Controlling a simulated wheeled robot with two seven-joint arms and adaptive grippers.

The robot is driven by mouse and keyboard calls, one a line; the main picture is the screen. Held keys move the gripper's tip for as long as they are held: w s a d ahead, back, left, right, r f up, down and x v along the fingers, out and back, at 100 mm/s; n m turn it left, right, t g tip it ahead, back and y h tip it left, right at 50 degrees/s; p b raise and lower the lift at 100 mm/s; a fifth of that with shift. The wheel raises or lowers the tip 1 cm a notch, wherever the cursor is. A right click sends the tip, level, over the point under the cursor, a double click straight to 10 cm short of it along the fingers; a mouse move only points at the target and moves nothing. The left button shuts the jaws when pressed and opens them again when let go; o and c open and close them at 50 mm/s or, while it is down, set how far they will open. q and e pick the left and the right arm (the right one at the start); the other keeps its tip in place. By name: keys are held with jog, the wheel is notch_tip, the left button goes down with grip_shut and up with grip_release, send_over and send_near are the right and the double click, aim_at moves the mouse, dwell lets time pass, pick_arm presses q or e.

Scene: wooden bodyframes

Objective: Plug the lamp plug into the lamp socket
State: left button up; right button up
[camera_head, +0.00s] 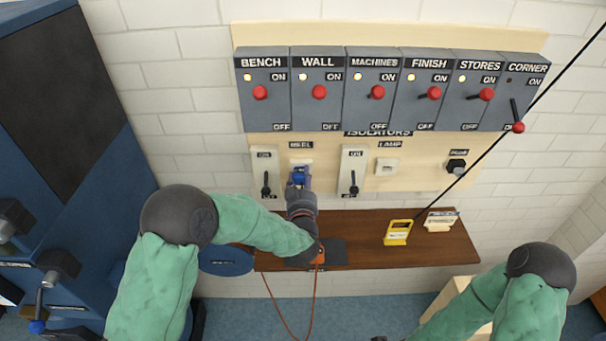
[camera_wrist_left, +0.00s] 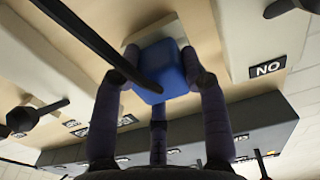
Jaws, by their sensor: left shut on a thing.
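A blue plug (camera_head: 299,176) is at the socket under the REEL label on the isolator board. My left gripper (camera_head: 299,184) is shut on it. The left wrist view shows the fingers (camera_wrist_left: 158,88) on both sides of the blue plug (camera_wrist_left: 170,68), in front of a pale socket plate. I cannot tell whether its pins are in. The lamp socket (camera_head: 387,167) is a pale plate under the LAMP label, to the right, and nothing is in it. I cannot tell from the frames whether the blue plug is the lamp plug. My right gripper is out of view.
Isolator levers (camera_head: 354,180) stand on both sides of the REEL socket. Grey switch boxes (camera_head: 318,100) with red knobs line the top. The wooden shelf (camera_head: 370,232) below bears a yellow item (camera_head: 398,232). A black cable (camera_head: 500,138) crosses at right; an orange cable (camera_head: 313,300) hangs below.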

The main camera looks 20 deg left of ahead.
aim_at(301, 182)
pick_arm(q)
jog(key=shift+s+d, duration=0.2)
jog(key=shift+s, duration=0.45)
dwell(0.5)
jog(key=shift+v, duration=1.25)
